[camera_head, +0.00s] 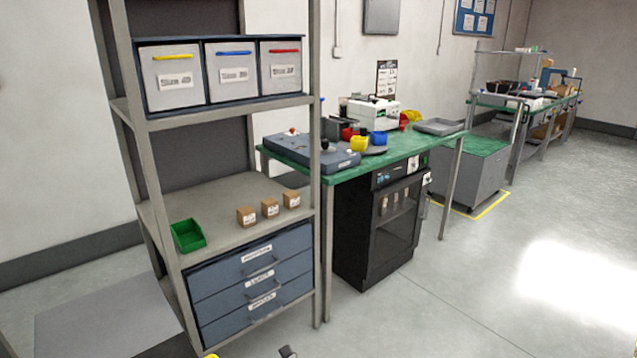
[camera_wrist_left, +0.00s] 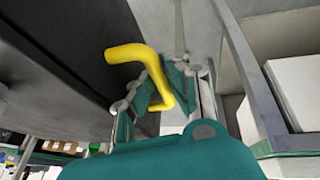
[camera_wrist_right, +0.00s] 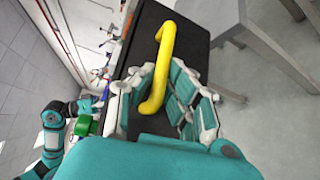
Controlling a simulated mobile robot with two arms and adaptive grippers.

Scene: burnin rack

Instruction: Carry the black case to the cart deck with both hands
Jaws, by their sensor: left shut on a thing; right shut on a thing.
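The black case (camera_wrist_left: 50,60) fills the left side of the left wrist view. Its yellow handle (camera_wrist_left: 126,52) is between the fingers of my left gripper (camera_wrist_left: 160,90), which is shut on it. The case also shows in the right wrist view (camera_wrist_right: 150,18). There, my right gripper (camera_wrist_right: 155,98) is shut on another yellow handle (camera_wrist_right: 165,45). A grey cabinet-like unit with a green top (camera_head: 480,147), possibly the cart, stands in a yellow floor outline.
A metal rack (camera_head: 325,240) with bins, a green tray (camera_head: 187,236) and blue drawers (camera_head: 255,280) stands close at left. Beyond it is a green-topped bench (camera_head: 410,145) over a black cabinet (camera_head: 375,230). The floor (camera_head: 500,270) at right is clear.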

